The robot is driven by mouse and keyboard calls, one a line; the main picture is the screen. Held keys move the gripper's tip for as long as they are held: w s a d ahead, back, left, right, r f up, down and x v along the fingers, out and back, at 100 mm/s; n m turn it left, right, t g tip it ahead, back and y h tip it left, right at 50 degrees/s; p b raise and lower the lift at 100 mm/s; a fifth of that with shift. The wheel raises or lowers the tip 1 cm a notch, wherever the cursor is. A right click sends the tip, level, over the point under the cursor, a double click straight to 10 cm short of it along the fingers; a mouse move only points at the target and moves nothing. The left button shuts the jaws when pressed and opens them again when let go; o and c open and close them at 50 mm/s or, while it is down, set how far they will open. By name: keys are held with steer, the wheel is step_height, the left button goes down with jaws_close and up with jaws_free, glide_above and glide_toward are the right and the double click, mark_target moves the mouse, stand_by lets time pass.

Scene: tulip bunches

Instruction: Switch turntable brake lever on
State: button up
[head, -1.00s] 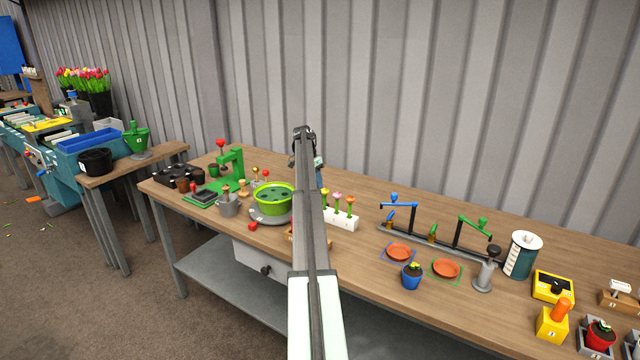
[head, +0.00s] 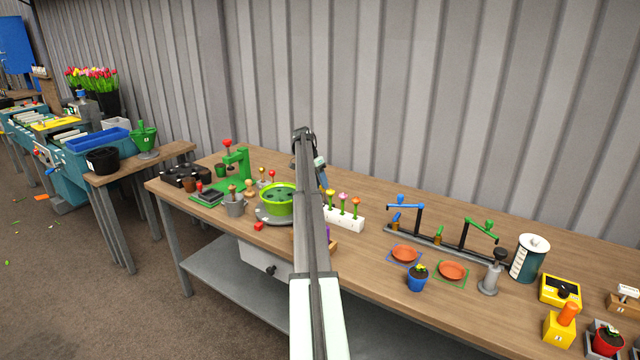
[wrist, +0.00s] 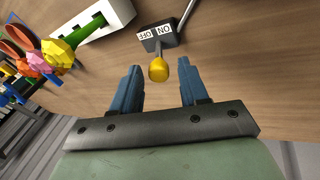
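The brake lever's yellow knob (wrist: 158,70) shows in the wrist view. It rises from a dark block (wrist: 157,37) with white OFF and ON labels, seen upside down. OFF is left of ON. I cannot tell clearly which label the lever leans to. My gripper (wrist: 158,88) is open, its blue fingers apart, with the knob between and just beyond their tips; nothing is held. In the head view the turntable (head: 262,216) is a grey disc under a green bowl (head: 279,201). The lever is hidden behind my arm there, and little of the gripper shows.
A white block (head: 345,218) with several flowers stands right of my arm; it shows in the wrist view (wrist: 100,22) at upper left. A metal rod (wrist: 186,15) runs up from the lever block.

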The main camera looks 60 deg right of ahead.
steer(key=shift+o, duration=0.4)
steer(key=v, duration=1.3)
steer(key=shift+r, duration=0.4)
steer(key=shift+w, duration=0.1)
